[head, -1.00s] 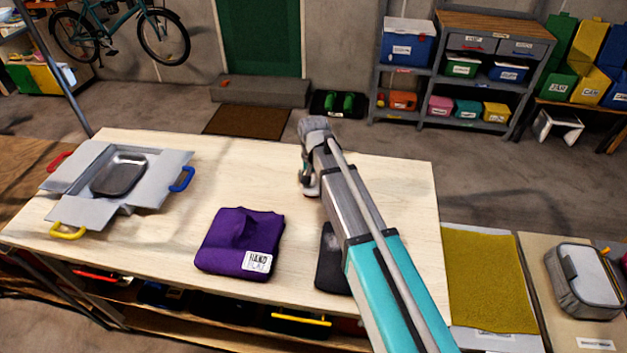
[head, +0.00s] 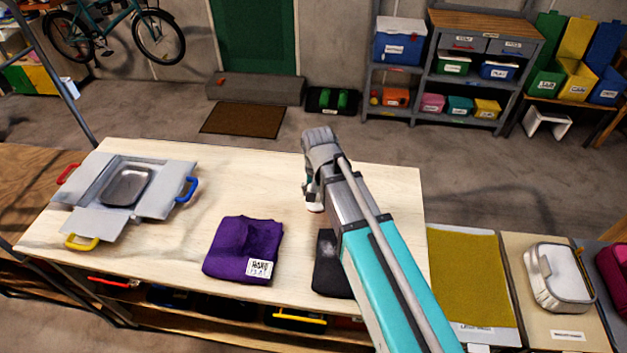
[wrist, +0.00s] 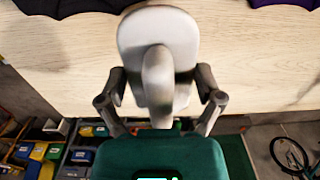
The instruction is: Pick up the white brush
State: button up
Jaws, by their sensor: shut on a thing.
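The white brush (wrist: 158,32) shows in the wrist view, its raised grip (wrist: 157,80) pointing toward my gripper. My gripper (wrist: 160,98) is shut on this grip, with one finger on each side. In the head view my gripper (head: 312,192) hangs over the right half of the pale wooden table (head: 190,165). Only a small white and reddish bit of the brush (head: 315,208) shows below it there; my arm hides the rest. I cannot tell for sure how far the brush is above the table.
A purple cloth (head: 240,248) and a dark cloth (head: 328,268) lie on the table's near side. A grey box with open flaps (head: 150,198) stands at the left. A mustard mat (head: 465,275) and a pale case (head: 558,278) lie to the right. The table's far middle is clear.

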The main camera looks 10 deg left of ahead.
aim_at(321, 204)
jog(key=shift+s+d+r+p, duration=0.2)
jog(key=shift+s+d+r, duration=0.05)
jog(key=shift+s, duration=0.3)
jog(key=shift+s+d+r+p, duration=0.15)
jog(key=shift+s+d+r, duration=0.15)
jog(key=shift+s, duration=0.25)
jog(key=shift+s+d+r+p, duration=0.2)
jog(key=shift+s+d+r, duration=0.05)
jog(key=shift+s, duration=0.3)
jog(key=o, duration=0.7)
jog(key=c, duration=0.4)
jog(key=shift+c, duration=0.2)
